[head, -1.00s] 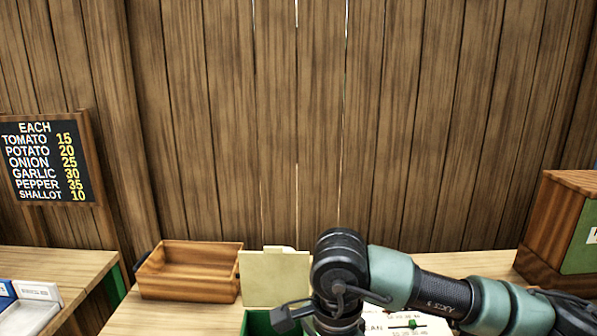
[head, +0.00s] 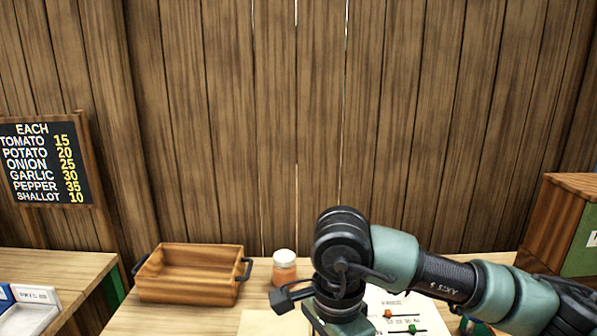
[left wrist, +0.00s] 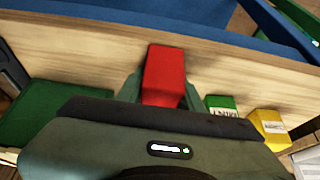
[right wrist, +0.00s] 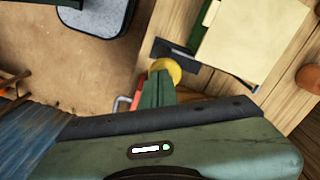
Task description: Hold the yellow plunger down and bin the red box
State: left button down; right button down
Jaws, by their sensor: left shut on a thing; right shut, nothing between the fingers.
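The red box (left wrist: 164,76) shows in the left wrist view. My left gripper (left wrist: 160,90) is shut on it, a finger on each side. The yellow plunger (right wrist: 166,69) shows in the right wrist view as a round knob beside the bin. My right gripper (right wrist: 160,80) is shut and empty, its fingertips at the knob; I cannot tell how hard they press. The bin's beige lid (right wrist: 258,35) lies over the green bin (right wrist: 207,13), with a green edge showing. In the head view the lid (head: 272,323) is low, partly behind my right arm. My left gripper is outside that view.
An empty wooden tray (head: 190,275) and an orange jar (head: 284,268) stand behind the lid. A green box (left wrist: 221,103) and a yellow box (left wrist: 270,126) are right of the red box. A card with sliders (head: 400,318) lies by my right arm.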

pick_arm(q)
jog(key=shift+s+r+p, duration=0.1)
jog(key=shift+r+p, duration=0.05)
jog(key=shift+p, duration=0.75)
pick_arm(e)
jog(key=shift+w+r, duration=0.25)
jog(key=shift+r, duration=0.75)
jog(key=shift+w+r, duration=0.25)
jog(key=shift+r, duration=0.7)
pick_arm(q)
jog(key=shift+r, duration=0.3)
pick_arm(e)
jog(key=shift+s+r, duration=0.15)
jog(key=shift+r, duration=0.25)
pick_arm(q)
jog(key=shift+r, duration=0.1)
pick_arm(e)
jog(key=shift+a, duration=0.1)
